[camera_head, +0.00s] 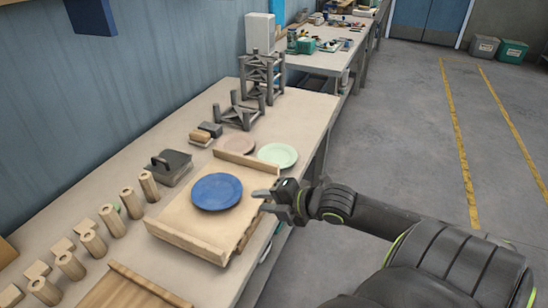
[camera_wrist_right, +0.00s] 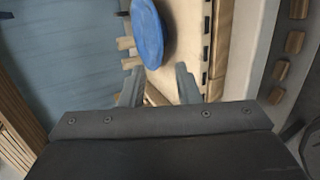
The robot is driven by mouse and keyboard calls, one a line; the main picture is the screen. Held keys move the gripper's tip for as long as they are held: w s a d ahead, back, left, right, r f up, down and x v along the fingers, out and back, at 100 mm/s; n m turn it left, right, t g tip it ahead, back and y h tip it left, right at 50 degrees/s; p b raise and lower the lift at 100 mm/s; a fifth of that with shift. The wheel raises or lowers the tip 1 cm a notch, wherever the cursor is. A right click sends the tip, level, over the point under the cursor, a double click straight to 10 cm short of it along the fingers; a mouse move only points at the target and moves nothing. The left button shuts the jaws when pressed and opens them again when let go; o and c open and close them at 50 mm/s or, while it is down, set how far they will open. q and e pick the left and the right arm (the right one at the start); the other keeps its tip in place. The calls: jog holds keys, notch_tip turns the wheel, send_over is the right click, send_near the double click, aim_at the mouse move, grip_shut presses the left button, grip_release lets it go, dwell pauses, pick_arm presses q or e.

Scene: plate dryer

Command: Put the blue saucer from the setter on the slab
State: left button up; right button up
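The blue saucer (camera_head: 217,191) lies face up on a pale wooden board with raised end rails (camera_head: 187,239); I cannot tell for sure whether this board is the setter or the slab. The saucer also shows at the top of the right wrist view (camera_wrist_right: 148,32). My right gripper (camera_head: 267,201) is open and empty, just right of the saucer near the board's right edge, with a gap between. In the wrist view its two fingers (camera_wrist_right: 159,88) stand apart with nothing between them. My left gripper is not in view.
A mint saucer (camera_head: 277,155) and a pinkish saucer (camera_head: 238,144) lie behind the board. A dark block with a handle (camera_head: 168,167) and several wooden cylinders (camera_head: 149,186) stand left. Grey frames (camera_head: 261,76) stand at the back. A slatted wooden piece (camera_head: 128,291) lies in front.

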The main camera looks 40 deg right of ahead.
jog(key=shift+p+v, duration=0.3)
jog(key=shift+v, duration=1.1)
jog(key=d+f+m+g+h, duration=0.1)
jog(key=d+f+m+h, duration=0.3)
jog(key=d+f+m, duration=0.65)
jog(key=s+d+f+m+g+h, duration=0.1)
jog(key=s+d+f+m, duration=0.15)
jog(key=f, duration=0.75)
jog(key=s+d+f+m+g+h, duration=0.15)
jog(key=s+f, duration=0.25)
jog(key=f, duration=0.6)
jog(key=s+a+f+m+g, duration=0.2)
jog(key=s+a+f, duration=0.1)
jog(key=s+f, duration=0.35)
jog(key=s+a+f+m+g, duration=0.2)
jog(key=s+f, duration=0.3)
jog(key=f, duration=0.2)
jog(key=s+a+f+m+g+y, duration=0.1)
jog(key=s+a+f+m, duration=0.1)
jog(key=s+a+f, duration=0.3)
jog(key=s+a+f+m+g+y, duration=0.1)
jog(key=s+a+f+g, duration=0.1)
jog(key=s+a+f, duration=0.3)
jog(key=s+a, duration=0.4)
jog(key=s, duration=0.1)
jog(key=shift+s+a+m, duration=0.2)
jog(key=shift+a+m, duration=0.15)
jog(key=shift+s+f+g, duration=0.1)
jog(key=shift+f+g, duration=0.05)
jog(key=shift+g, duration=0.1)
